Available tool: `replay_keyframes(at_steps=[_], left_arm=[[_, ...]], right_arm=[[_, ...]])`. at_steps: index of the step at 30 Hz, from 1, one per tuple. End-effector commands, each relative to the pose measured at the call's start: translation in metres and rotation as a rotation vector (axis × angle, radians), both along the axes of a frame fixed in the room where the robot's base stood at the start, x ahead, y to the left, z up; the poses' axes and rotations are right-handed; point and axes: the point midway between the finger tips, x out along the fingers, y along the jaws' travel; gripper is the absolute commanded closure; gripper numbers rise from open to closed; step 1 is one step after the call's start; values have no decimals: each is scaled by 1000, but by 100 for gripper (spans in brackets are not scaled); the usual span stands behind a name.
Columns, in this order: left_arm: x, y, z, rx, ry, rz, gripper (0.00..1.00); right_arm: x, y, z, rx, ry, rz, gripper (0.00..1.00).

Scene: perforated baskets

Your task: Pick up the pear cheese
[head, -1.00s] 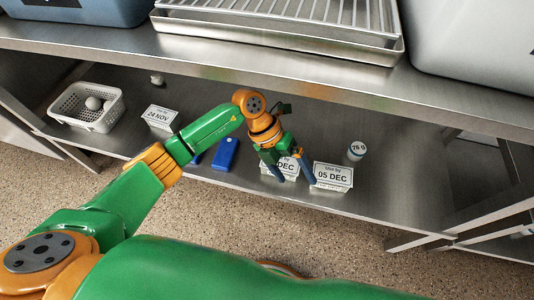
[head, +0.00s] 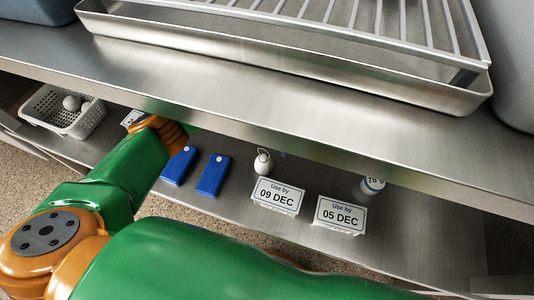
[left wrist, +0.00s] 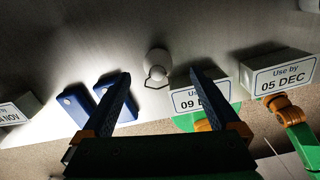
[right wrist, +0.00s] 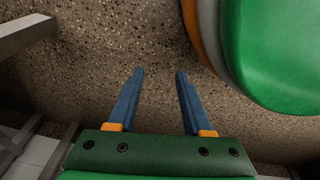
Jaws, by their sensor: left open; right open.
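The pear cheese (head: 263,162), white and pear-shaped with a cord loop at its neck, stands on the lower shelf behind the "09 DEC" card (head: 276,196). In the left wrist view the pear cheese (left wrist: 157,63) lies just beyond and between the fingertips of my left gripper (left wrist: 160,76), which is open and empty. In the head view my left gripper is mostly hidden by the upper shelf. My right gripper (right wrist: 160,73) is open and empty above the speckled floor, away from the shelf.
The upper shelf edge (head: 240,112) overhangs the lower shelf. Two blue blocks (head: 213,175) lie left of the cheese. A perforated basket (head: 42,102) with white balls is far left.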

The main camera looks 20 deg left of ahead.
Motion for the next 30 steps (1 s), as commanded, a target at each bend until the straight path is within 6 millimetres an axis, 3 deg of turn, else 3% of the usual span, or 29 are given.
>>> replay_keyframes(at_steps=[9,17,20,28,30], left_arm=[[-11,9,-59,-1,2,0,4],[-10,9,-63,-1,0,-1,4],[-10,9,-63,-1,0,-1,26],[-10,9,-63,-2,0,-1,99],[-10,9,-63,-2,0,-1,100]], right_arm=[[12,11,-5,15,-3,0,50],[14,12,-2,17,-2,0,50],[14,12,-2,17,-2,0,50],[14,12,-2,17,-2,0,50],[14,12,-2,16,-2,0,50]])
